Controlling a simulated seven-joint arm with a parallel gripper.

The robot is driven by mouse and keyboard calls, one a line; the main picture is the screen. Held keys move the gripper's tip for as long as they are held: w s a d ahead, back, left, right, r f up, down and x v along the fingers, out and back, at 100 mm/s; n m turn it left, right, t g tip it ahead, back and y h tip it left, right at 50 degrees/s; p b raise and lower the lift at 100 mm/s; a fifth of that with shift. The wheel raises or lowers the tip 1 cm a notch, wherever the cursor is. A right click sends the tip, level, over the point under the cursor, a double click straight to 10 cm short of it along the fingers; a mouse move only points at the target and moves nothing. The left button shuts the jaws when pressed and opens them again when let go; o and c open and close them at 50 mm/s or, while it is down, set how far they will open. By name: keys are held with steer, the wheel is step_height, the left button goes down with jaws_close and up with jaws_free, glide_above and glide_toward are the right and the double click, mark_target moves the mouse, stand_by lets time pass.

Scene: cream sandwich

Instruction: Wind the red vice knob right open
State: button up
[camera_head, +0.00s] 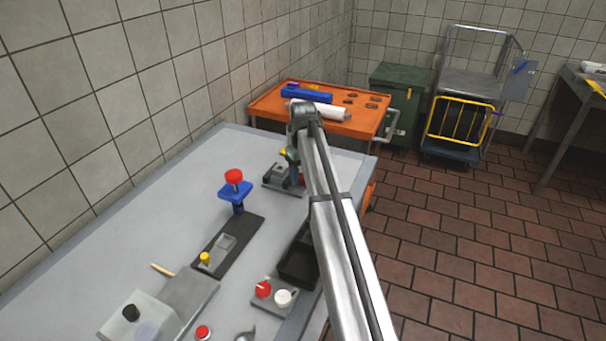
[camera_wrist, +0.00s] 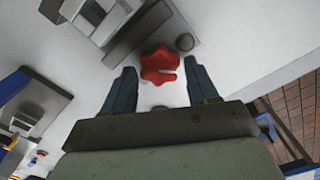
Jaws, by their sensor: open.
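The red vice knob (camera_wrist: 160,65) is a lobed knob beside the grey metal vice (camera_wrist: 97,18) in the wrist view. My gripper (camera_wrist: 163,82) is open, with one dark finger to the left of the knob and one to its right. Gaps show between the knob and both fingers, and it does not look gripped. In the head view the vice (camera_head: 277,177) sits near the far end of the grey table, and a bit of the red knob (camera_head: 301,181) shows beside my gripper (camera_head: 294,176). My arm hides part of this area.
A blue stand with a red top (camera_head: 234,190) is left of the vice. A dark plate with a yellow knob (camera_head: 204,257), a red-and-white knob box (camera_head: 273,297) and a black tray (camera_head: 298,265) lie nearer. An orange table (camera_head: 270,106) stands behind.

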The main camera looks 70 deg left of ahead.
steer(key=shift+f, duration=0.1)
steer(key=c, duration=0.8)
steer(key=shift+n, duration=0.4)
steer(key=shift+w+a+n, duration=0.1)
steer(key=shift+n, duration=2.5)
steer(key=o, duration=0.8)
